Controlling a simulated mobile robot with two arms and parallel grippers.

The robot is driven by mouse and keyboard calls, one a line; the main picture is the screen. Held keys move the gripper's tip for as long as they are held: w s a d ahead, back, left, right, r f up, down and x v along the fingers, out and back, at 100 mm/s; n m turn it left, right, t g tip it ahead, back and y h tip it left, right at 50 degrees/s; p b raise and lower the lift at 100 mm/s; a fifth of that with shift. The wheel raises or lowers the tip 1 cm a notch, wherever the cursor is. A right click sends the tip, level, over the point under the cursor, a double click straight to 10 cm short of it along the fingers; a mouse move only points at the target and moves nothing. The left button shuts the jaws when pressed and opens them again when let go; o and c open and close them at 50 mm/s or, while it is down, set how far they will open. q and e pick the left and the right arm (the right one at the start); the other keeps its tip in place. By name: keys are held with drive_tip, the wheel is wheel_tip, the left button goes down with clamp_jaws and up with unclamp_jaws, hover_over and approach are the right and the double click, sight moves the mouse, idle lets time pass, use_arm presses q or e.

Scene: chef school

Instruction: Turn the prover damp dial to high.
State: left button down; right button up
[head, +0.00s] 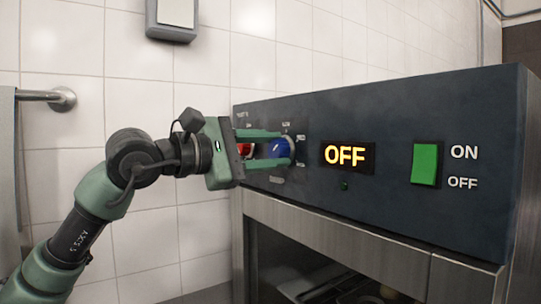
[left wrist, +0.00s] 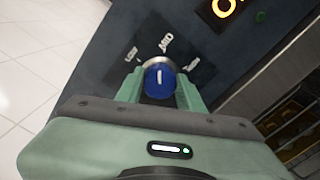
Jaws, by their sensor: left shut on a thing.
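The blue dial (head: 279,151) sits on the dark front panel of the prover (head: 390,125). My left gripper (head: 285,148) reaches in from the left and is shut on the dial, one finger on each side. In the left wrist view the dial (left wrist: 160,81) shows between the fingers (left wrist: 160,88), with a short white mark on its face. My right gripper is in neither view.
A red knob (head: 244,149) shows partly behind my left gripper. The lit display (head: 347,155) reads OFF. A green switch (head: 425,164) with ON and OFF labels is at the right. A metal rail (head: 45,96) is on the tiled wall at left.

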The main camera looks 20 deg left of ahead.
use_arm(q)
drive_tip(key=m, duration=0.3)
drive_tip(key=shift+m, duration=0.4)
drive_tip(key=m, duration=0.3)
drive_tip(key=shift+m+b, duration=0.3)
drive_tip(key=shift+b, duration=0.05)
drive_tip(key=m, duration=0.6)
drive_tip(key=shift+f+m, duration=0.1)
drive_tip(key=shift+m, duration=0.2)
drive_tip(key=c, duration=0.9)
unclamp_jaws()
drive_tip(key=b+v, duration=0.3)
drive_tip(key=v, duration=0.4)
drive_tip(key=shift+s+a, duration=0.25)
drive_tip(key=shift+s, duration=0.05)
